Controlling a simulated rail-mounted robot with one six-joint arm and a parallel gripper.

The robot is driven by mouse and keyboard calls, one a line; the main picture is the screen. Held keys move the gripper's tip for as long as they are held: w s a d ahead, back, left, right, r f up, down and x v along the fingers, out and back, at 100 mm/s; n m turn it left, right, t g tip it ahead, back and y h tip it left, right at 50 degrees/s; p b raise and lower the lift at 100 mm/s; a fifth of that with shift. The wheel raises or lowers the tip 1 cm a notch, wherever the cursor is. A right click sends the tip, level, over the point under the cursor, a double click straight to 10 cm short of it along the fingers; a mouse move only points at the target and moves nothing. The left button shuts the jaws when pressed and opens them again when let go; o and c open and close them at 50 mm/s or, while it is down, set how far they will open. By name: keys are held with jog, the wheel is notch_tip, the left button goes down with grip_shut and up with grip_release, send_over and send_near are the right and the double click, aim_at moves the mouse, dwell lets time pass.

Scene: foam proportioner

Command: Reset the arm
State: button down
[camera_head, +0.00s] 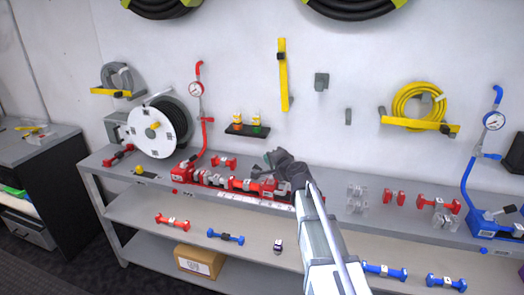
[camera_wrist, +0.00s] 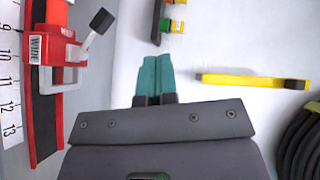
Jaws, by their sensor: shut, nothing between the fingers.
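My gripper (camera_wrist: 156,75) shows in the wrist view as two teal fingertips side by side, shut with nothing between them. In the head view my arm reaches up from the lower right, and the gripper (camera_head: 272,156) is above the back of the workbench, near the red proportioner (camera_head: 184,173). Part of that red unit (camera_wrist: 40,55), with a lever and a numbered scale, lies left of the fingers in the wrist view. The fingers do not appear to touch anything. My arm hides part of the bench.
The grey workbench (camera_head: 260,197) carries a white hose reel (camera_head: 160,128), red fittings and a blue gauge stand (camera_head: 475,165). A small black shelf (camera_head: 247,131) with bottles and a yellow bar (camera_head: 283,75) are on the wall. A lower shelf (camera_head: 200,226) holds red and blue fittings.

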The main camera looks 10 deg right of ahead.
jog(key=s+a+f+n+g+y, duration=0.1)
jog(key=s+a+f+n+g, duration=0.3)
jog(key=s, duration=0.3)
jog(key=s+a+f+n+g, duration=0.2)
jog(key=s+f+n+g, duration=0.2)
jog(key=s+f+n, duration=0.15)
jog(key=s+f+n+g+h, duration=0.1)
jog(key=s+f+g+h, duration=0.1)
jog(key=s, duration=0.8)
jog(key=s+d+f+n+g+h, duration=0.1)
jog(key=s+g, duration=0.4)
jog(key=s, duration=0.5)
jog(key=shift+f+n+h, duration=0.65)
jog(key=shift+f+h, duration=0.15)
jog(key=shift+h, duration=0.4)
jog(key=shift+s, duration=0.15)
